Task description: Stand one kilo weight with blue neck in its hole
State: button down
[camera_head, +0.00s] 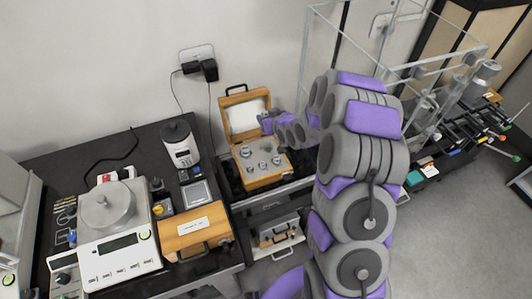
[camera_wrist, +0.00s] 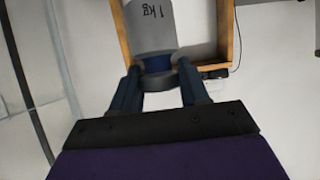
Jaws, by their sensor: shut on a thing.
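The one kilo weight (camera_wrist: 152,32) is a grey cylinder marked "1 kg", with a blue neck (camera_wrist: 157,63) and a grey knob. In the wrist view my gripper (camera_wrist: 158,74) is shut on it, with one dark finger on each side of the neck and knob. In the head view my gripper (camera_head: 267,122) is in front of the raised lid's right side, above the open wooden weight box (camera_head: 282,177). I cannot make out the held weight clearly there. Several smaller metal weights (camera_head: 262,166) stand in the box. The hole for the held weight cannot be told apart.
The open lid (camera_head: 235,122) stands behind the box, and its wooden frame (camera_wrist: 231,35) shows in the wrist view. A closed wooden case (camera_head: 196,243) and a white balance (camera_head: 118,256) are on the left table. A clear-walled frame (camera_head: 320,40) stands behind my arm.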

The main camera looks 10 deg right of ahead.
jog(key=shift+w+d+f+n, duration=0.15)
jog(key=shift+w+f+n, duration=0.15)
jog(key=shift+w, duration=0.1)
jog(key=shift+w+d+f+n+g+y, duration=0.1)
jog(key=shift+w+f+n+g+y, duration=0.15)
jog(key=shift+f+y, duration=0.3)
jog(key=shift+w+d+f+n+g+y, duration=0.1)
jog(key=shift+f+n+y, duration=0.25)
jog(key=shift+f, duration=0.3)
jog(key=shift+a+f+n+y, duration=0.1)
jog(key=shift+f+n+y, duration=0.2)
jog(key=shift+f, duration=0.4)
jog(key=shift+f+b, duration=1.25)
jog(key=shift+f, duration=3.7)
jog(key=shift+f, duration=0.6)
jog(key=c, duration=0.6)
grip_release()
jog(key=shift+s, duration=0.1)
jog(key=shift+o, duration=0.2)
